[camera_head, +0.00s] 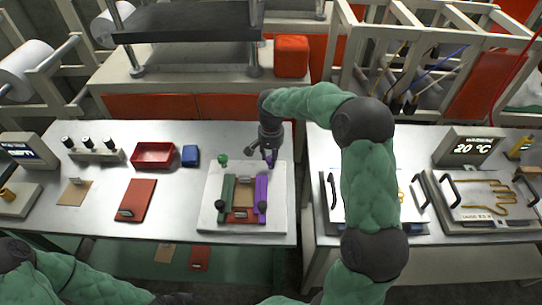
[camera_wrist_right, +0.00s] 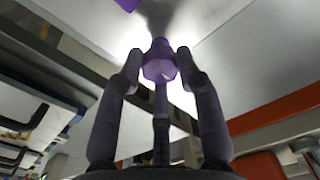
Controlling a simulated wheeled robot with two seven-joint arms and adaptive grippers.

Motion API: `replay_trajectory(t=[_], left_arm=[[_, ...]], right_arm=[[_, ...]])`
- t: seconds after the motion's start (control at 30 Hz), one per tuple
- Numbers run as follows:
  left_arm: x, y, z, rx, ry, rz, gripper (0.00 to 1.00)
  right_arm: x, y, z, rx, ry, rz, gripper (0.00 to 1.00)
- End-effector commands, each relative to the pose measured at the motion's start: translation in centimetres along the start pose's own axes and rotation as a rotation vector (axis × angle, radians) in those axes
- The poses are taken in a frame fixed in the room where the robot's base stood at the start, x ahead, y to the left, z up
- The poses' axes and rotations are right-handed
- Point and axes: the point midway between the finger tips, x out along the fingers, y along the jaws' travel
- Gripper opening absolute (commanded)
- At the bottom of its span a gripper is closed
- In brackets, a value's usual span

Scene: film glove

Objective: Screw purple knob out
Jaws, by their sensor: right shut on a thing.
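The purple knob (camera_wrist_right: 160,65) sits between the fingertips of my right gripper (camera_wrist_right: 160,72) in the wrist view, and the fingers are shut on it. In the head view my right gripper (camera_head: 268,152) points down at the far end of the purple bar (camera_head: 261,190), with a bit of purple knob (camera_head: 270,160) below it. The purple bar lies on a white plate (camera_head: 212,215) beside a parallel green bar (camera_head: 227,192). A green knob (camera_head: 222,160) stands at the green bar's far end. Whether the purple knob's thread is engaged cannot be told. My left gripper does not show.
Black knobs (camera_head: 262,206) stand at the near ends of the bars. A red tray (camera_head: 153,154), a blue box (camera_head: 190,155) and a red-brown board (camera_head: 137,200) lie left of the plate. A gap separates this table from the right one with a heated plate (camera_head: 490,200).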

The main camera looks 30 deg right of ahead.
Motion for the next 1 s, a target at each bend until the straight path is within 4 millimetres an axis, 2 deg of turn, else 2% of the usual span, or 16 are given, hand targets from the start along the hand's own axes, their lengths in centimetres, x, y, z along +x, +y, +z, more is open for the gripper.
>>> replay_trajectory(t=[0.23, 0.47, 1.0], left_arm=[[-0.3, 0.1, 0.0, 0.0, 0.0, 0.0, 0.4], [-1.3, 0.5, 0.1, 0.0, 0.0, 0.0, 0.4], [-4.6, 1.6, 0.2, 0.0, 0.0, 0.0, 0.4]], right_arm=[[-0.1, 0.0, 0.0, -0.026, 0.0, 0.0, 0.03], [-0.2, -0.1, -0.1, -0.139, 0.001, 0.0, 0.03], [-0.2, 0.0, -0.1, -0.632, 0.001, 0.0, 0.03]])
